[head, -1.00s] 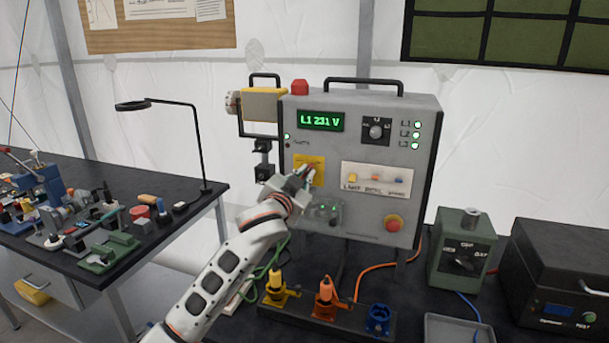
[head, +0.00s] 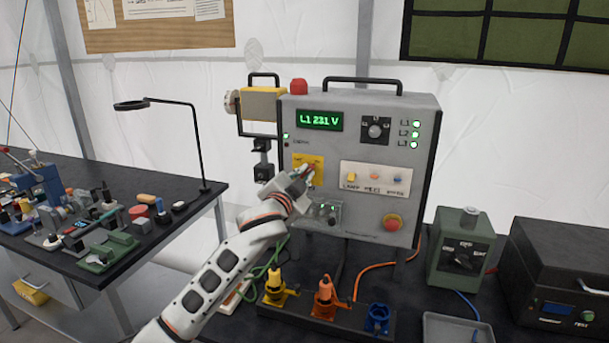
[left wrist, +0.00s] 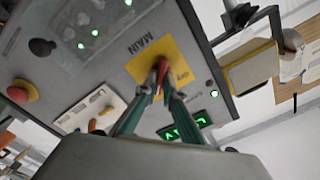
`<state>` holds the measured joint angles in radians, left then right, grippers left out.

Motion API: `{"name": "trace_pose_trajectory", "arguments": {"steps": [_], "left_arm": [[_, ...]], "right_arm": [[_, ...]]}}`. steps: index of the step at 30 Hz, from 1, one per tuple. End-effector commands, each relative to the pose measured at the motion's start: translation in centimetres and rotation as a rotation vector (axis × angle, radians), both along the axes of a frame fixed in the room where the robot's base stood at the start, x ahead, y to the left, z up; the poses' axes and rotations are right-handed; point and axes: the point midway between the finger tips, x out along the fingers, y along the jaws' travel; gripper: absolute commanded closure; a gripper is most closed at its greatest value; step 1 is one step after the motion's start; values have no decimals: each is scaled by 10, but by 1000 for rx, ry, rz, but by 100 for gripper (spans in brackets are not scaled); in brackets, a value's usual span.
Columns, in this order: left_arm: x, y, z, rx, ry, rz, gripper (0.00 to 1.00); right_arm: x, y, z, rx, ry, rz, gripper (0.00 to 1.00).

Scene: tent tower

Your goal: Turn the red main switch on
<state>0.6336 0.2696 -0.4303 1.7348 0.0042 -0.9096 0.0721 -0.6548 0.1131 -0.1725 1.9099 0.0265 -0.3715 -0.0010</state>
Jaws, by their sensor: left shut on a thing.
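The red main switch (left wrist: 162,68) sits on a yellow plate (left wrist: 150,62) marked MAIN on the front of the grey power cabinet (head: 360,225). My left gripper (left wrist: 156,88) is shut on the red switch, its two fingers closing around the handle. In the head view my left gripper (head: 304,178) is in front of the yellow plate and hides part of the switch. The cabinet display (head: 321,120) is lit green and reads L1 231 V. Lamps L1, L2 and L3 (head: 415,134) glow green. My right gripper is not in view.
A clear cover (head: 325,213) is just below my gripper. A red stop button (head: 393,222) and a cream lamp panel (head: 376,179) are to the right. Coloured connectors (head: 325,297) stand below the cabinet. A cluttered bench (head: 165,180) is at left.

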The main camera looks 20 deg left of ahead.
Motion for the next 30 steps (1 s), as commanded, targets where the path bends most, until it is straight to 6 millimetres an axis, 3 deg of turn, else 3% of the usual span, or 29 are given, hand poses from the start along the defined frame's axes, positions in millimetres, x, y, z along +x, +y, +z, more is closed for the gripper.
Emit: {"name": "trace_pose_trajectory", "arguments": {"steps": [2,3,4,5,14,19,30], "left_arm": [[0,0,-2,3,2,1,100],[0,0,-2,3,2,1,84],[0,0,-2,3,2,1,76],[0,0,-1,2,2,1,75],[0,0,0,0,1,1,75],[-10,0,-1,-1,0,-1,75],[-77,3,-1,-1,1,-1,75]], "right_arm": [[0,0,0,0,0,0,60],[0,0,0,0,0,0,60],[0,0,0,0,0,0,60],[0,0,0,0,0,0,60],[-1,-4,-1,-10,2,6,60],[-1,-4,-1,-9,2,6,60],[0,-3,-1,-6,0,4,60]]}}
